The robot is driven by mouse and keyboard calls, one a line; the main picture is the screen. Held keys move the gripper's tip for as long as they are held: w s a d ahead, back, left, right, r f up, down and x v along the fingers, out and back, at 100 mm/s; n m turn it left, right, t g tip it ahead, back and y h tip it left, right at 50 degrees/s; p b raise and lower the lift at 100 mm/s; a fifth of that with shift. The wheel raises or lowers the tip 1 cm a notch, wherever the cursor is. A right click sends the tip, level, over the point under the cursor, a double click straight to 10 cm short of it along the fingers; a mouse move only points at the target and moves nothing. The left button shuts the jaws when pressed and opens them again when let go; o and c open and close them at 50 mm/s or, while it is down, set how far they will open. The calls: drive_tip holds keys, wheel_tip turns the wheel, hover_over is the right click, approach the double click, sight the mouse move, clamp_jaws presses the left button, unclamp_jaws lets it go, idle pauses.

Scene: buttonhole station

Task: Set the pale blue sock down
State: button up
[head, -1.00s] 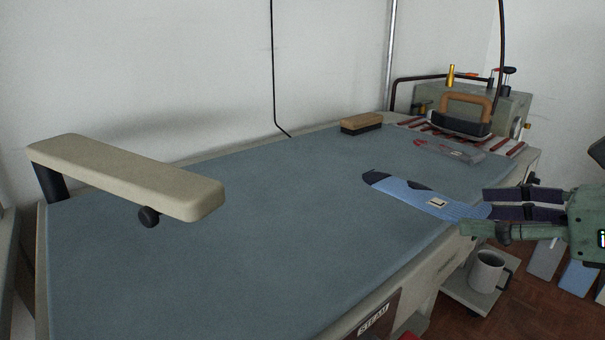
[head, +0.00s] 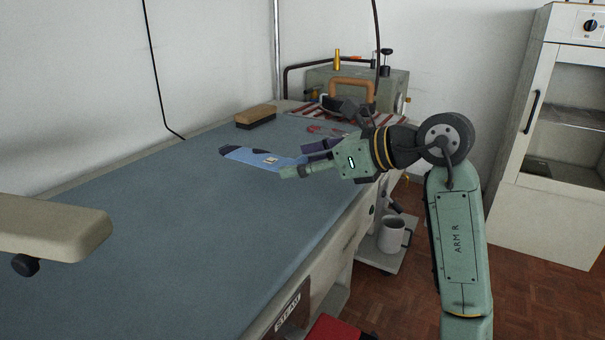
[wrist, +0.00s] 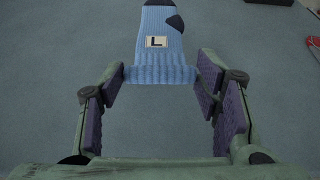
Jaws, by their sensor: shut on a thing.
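The sock points away from my gripper. I cannot tell whether its underside touches the table. The toe end is cut off in the wrist view.
A wooden brush (head: 255,116) lies by the table's back edge. An iron with a tan handle (head: 352,88) stands at the far end near a red-marked clear piece (head: 325,130). A padded arm (head: 50,228) juts in at left. A mug (head: 392,236) stands on a low side shelf. The table's middle is clear.

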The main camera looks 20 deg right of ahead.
sight(303, 196)
drive_tip(key=shift+w+a, duration=0.1)
drive_tip(key=shift+w, duration=0.15)
wheel_tip(303, 196, down, 4)
drive_tip(key=shift+r, duration=0.2)
drive_tip(key=shift+f+b, duration=0.3)
drive_tip(key=shift+f, duration=0.15)
drive_tip(key=shift+f, duration=0.2)
drive_tip(key=o, duration=0.8)
drive_tip(key=shift+c, duration=0.2)
drive_tip(key=shift+o, duration=0.9)
drive_tip(key=shift+f, duration=0.1)
